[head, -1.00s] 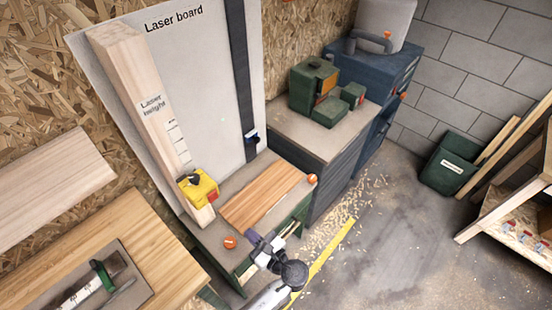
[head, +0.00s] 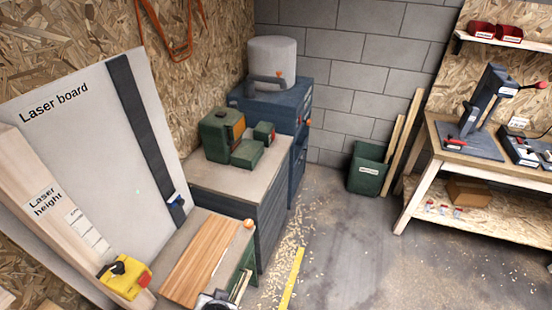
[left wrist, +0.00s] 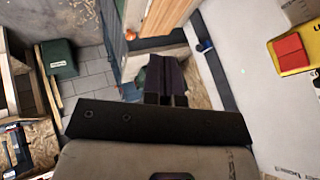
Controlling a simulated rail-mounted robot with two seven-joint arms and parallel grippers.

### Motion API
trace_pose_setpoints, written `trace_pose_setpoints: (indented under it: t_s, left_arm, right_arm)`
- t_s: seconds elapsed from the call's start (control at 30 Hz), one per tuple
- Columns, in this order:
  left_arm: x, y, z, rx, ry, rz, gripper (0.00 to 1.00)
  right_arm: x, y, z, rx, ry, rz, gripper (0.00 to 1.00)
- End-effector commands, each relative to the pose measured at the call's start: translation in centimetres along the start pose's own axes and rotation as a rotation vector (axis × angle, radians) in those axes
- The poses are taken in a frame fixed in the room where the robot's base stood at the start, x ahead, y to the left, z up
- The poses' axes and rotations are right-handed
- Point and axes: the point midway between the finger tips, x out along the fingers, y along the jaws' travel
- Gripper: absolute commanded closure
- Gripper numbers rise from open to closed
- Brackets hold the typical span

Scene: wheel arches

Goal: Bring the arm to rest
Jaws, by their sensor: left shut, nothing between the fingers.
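My left gripper (left wrist: 166,90) shows in the left wrist view with its dark fingers together and nothing between them. In the head view only a small part of my left arm shows at the bottom edge, in front of the bench with the wooden plank (head: 203,260). The gripper's fingers are not clear there. My right arm and gripper are in neither view.
The white laser board (head: 75,135) leans at the left, with a yellow laser device (head: 126,277) on its post. A grey cabinet (head: 225,190) carries a green machine (head: 228,137). A green bin (head: 368,170) stands by the wall. Open floor (head: 350,240) lies to the right.

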Motion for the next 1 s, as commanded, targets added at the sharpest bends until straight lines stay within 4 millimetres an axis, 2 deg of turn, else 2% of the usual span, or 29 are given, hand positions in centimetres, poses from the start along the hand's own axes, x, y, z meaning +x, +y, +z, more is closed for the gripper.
trace_pose_setpoints:
  t_s: [0.1,0.2,0.3,0.47,0.73,0.77,0.8,1.0]
  left_arm:
    - [-3.2,-0.3,2.3,-0.144,0.077,0.200,1.00]
    - [-5.9,-0.8,5.4,-0.179,0.113,0.323,1.00]
    - [-7.6,-1.4,8.8,-0.192,0.105,0.369,1.00]
    - [-8.0,-2.2,14.4,-0.186,0.021,0.346,1.00]
    - [-7.9,-0.3,23.2,-0.141,-0.177,0.365,1.00]
    - [-8.3,-0.3,23.7,-0.139,-0.191,0.369,1.00]
    - [-9.5,-1.1,22.4,-0.142,-0.178,0.366,1.00]
    - [-12.4,-2.6,20.7,-0.142,-0.177,0.365,1.00]
  right_arm:
    - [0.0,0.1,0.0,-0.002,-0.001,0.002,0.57]
    - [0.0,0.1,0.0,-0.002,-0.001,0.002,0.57]
    - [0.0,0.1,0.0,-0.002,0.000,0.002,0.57]
    - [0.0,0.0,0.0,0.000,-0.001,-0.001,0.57]
    - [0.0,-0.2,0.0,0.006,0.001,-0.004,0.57]
    - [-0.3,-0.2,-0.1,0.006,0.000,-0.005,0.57]
    - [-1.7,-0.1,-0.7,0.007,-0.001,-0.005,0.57]
    - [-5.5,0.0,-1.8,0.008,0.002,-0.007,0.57]
